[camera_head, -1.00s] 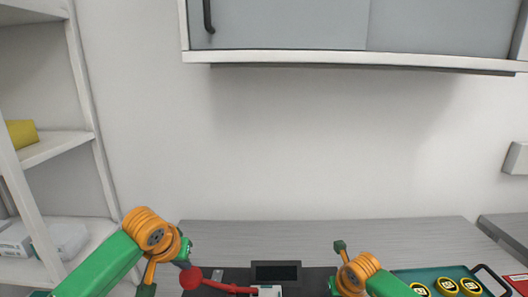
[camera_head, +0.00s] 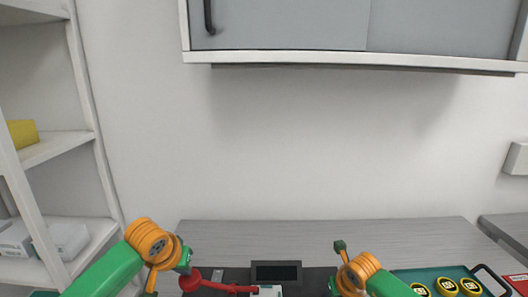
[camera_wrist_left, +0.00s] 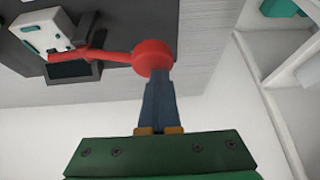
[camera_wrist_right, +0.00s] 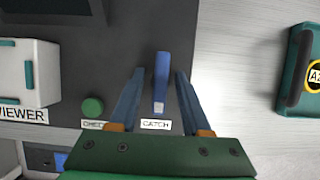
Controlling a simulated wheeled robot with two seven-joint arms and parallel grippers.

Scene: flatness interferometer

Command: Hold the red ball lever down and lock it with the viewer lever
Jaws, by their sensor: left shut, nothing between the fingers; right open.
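The red ball lever (camera_head: 190,281) projects left from the device; its round red ball (camera_wrist_left: 153,58) and red arm show in the left wrist view. My left gripper (camera_wrist_left: 158,76) is shut and empty, its fingertips at the ball; whether they touch it I cannot tell. A white box labelled VIEWER (camera_wrist_right: 28,70) carries a green strip; whether this is the viewer lever is unclear. A blue lever (camera_wrist_right: 161,80) stands behind a CATCH label. My right gripper (camera_wrist_right: 160,74) is open, with its fingers on either side of the blue lever, apart from it.
A green button (camera_wrist_right: 92,107) sits between the VIEWER box and the blue lever. A dark screen (camera_head: 276,272) stands at the device's back. A green tray (camera_head: 407,277) with several yellow-black discs lies to the right. A shelf (camera_head: 55,145) stands left; the grey tabletop (camera_head: 330,240) behind is clear.

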